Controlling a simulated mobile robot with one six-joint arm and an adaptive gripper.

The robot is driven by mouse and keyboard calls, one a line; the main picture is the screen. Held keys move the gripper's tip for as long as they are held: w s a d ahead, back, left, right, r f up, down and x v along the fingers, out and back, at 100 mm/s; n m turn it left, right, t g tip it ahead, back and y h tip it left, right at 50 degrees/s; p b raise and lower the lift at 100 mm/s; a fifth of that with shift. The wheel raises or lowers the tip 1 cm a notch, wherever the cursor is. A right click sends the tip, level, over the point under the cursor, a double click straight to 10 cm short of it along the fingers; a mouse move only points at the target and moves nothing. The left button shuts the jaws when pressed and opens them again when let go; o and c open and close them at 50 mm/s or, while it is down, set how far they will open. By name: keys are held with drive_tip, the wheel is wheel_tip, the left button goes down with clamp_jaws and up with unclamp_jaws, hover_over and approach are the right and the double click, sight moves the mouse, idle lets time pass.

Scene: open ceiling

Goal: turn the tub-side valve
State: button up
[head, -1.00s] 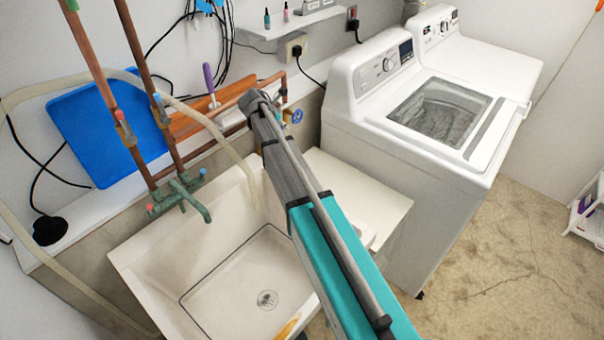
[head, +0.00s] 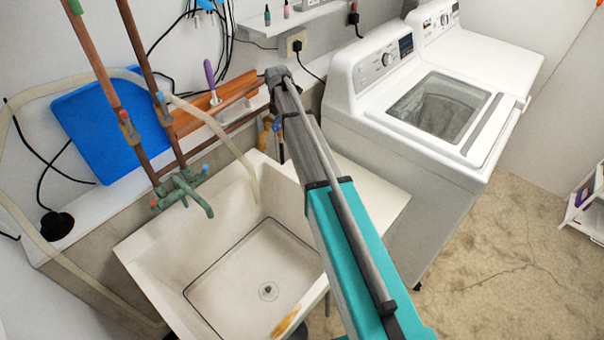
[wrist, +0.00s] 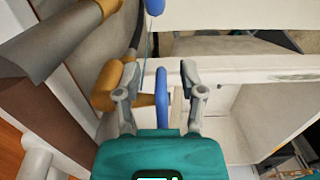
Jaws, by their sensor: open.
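A brass valve (wrist: 112,84) with a blue handle (wrist: 161,92) is in the middle of the wrist view. The handle is seen edge-on. My gripper (wrist: 160,82) is open, with one finger on each side of the blue handle; I cannot tell whether either finger touches it. In the head view, the brass valve (head: 264,132) and its blue handle (head: 277,126) show just left of my arm, by the wall at the sink's back right corner. My gripper is mostly hidden behind my arm there. Another blue part (wrist: 154,5) shows at the wrist view's top edge.
The white tub sink (head: 150,250) lies left of my arm. A faucet (head: 183,190), copper pipes (head: 118,105) and a hose (head: 235,148) stand along the wall. A washing machine (head: 470,155) is at right. The floor (head: 480,270) in front is clear.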

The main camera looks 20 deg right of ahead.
drive_tip(key=shift+w+y, duration=0.1)
drive_tip(key=shift+y, duration=0.2)
drive_tip(key=shift+r+p, duration=0.45)
drive_tip(key=shift+p, duration=0.1)
wheel_tip(320, 180, up, 13)
drive_tip(key=p, duration=1.3)
drive_tip(key=s+f+m+b, duration=0.3)
drive_tip(key=s+m, duration=0.5)
drive_tip(key=s, duration=0.2)
drive_tip(key=s+f+m+b, duration=0.3)
drive_tip(key=s+m, duration=0.5)
drive_tip(key=s, duration=0.3)
drive_tip(key=s+a+f+m+b, duration=0.1)
drive_tip(key=s+f+m+b, duration=0.2)
drive_tip(key=s+m, duration=0.6)
drive_tip(key=shift+s+f, duration=0.2)
drive_tip(key=shift+s, duration=0.45)
drive_tip(key=shift+a, duration=0.1)
drive_tip(key=shift+w, duration=0.1)
